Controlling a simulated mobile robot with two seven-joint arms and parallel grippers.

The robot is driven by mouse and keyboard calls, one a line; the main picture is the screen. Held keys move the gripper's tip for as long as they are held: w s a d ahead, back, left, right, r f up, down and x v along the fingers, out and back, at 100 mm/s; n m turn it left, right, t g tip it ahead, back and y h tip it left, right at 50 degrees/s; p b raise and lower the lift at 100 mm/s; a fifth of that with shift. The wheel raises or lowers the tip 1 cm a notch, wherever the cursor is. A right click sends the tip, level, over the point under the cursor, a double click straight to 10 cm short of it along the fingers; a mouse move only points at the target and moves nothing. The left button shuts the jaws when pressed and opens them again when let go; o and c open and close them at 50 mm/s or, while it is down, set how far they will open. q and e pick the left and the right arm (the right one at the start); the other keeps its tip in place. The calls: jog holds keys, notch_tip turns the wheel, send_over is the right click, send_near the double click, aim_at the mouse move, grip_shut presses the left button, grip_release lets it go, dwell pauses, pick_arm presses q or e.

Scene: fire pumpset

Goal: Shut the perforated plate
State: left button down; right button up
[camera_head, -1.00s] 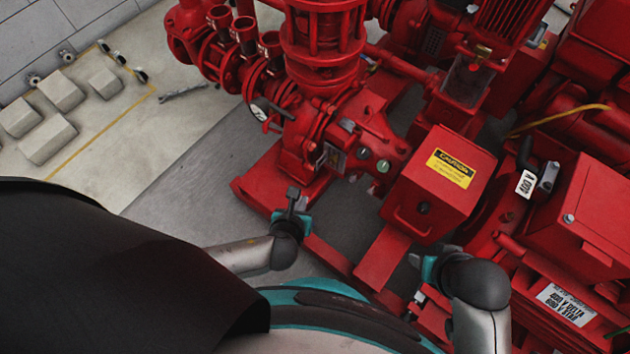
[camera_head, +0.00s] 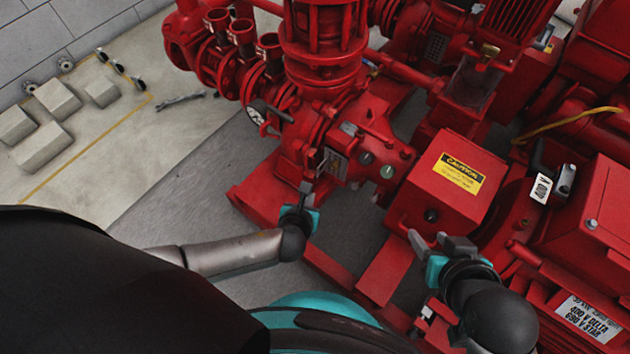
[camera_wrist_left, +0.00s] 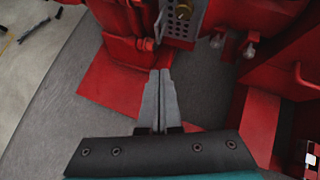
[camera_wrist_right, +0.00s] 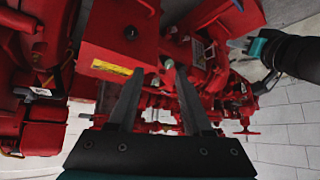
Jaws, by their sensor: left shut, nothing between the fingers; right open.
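The perforated plate (camera_wrist_left: 183,32) is grey with rows of small holes. My right gripper (camera_head: 429,238) is open and empty, in front of the red caution box.
The red caution box (camera_head: 452,190) stands right of the plate, with a handle on its front. Red base rails (camera_head: 340,272) run below. Grey floor (camera_head: 190,195) is clear at left.

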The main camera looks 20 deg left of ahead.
pick_arm(q)
jog(key=w+f+b, duration=0.2)
jog(key=w+b, duration=0.2)
jog(key=w, duration=0.3)
jog(key=shift+a+f, duration=0.3)
jog(key=shift+a, duration=0.05)
pick_arm(e)
jog(key=w+a+r+t+y, duration=0.1)
jog(key=a+r+t+y, duration=0.2)
jog(key=a+t, duration=0.4)
jog(key=shift+w+a+r+m+t+y, duration=0.2)
jog(key=shift+m+t+y, duration=0.2)
jog(key=shift+t+y, duration=0.2)
pick_arm(q)
jog(key=shift+s, duration=0.1)
